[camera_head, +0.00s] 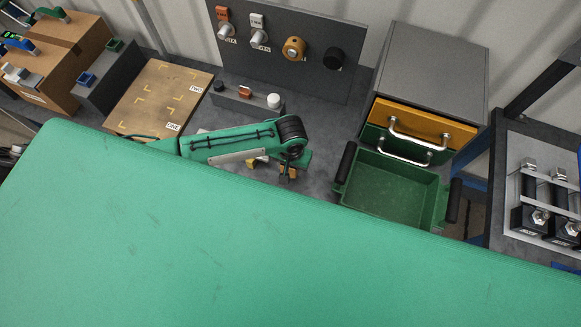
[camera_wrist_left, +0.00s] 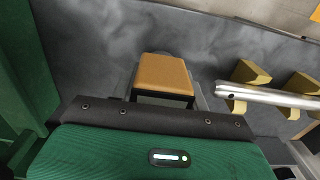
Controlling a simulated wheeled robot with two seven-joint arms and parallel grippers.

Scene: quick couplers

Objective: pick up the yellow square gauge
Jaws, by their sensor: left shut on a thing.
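The yellow square gauge shows in the left wrist view as a block (camera_wrist_left: 165,73) with a square orange-yellow top and a dark lower edge. My left gripper (camera_head: 289,172) is shut on it, with grey finger parts on both sides of the block. In the head view only a small orange patch of the gauge (camera_head: 291,173) shows between the fingers, above the grey bench. I cannot tell whether its underside touches the bench. My right gripper is not in view.
Yellow blocks (camera_wrist_left: 246,74) stand beside a silver bar (camera_wrist_left: 270,96), close to the right of the gripper. A green tray (camera_head: 398,189) and a drawer cabinet (camera_head: 432,68) stand to the right. A dark peg panel (camera_head: 280,70) stands behind. The near bench is hidden.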

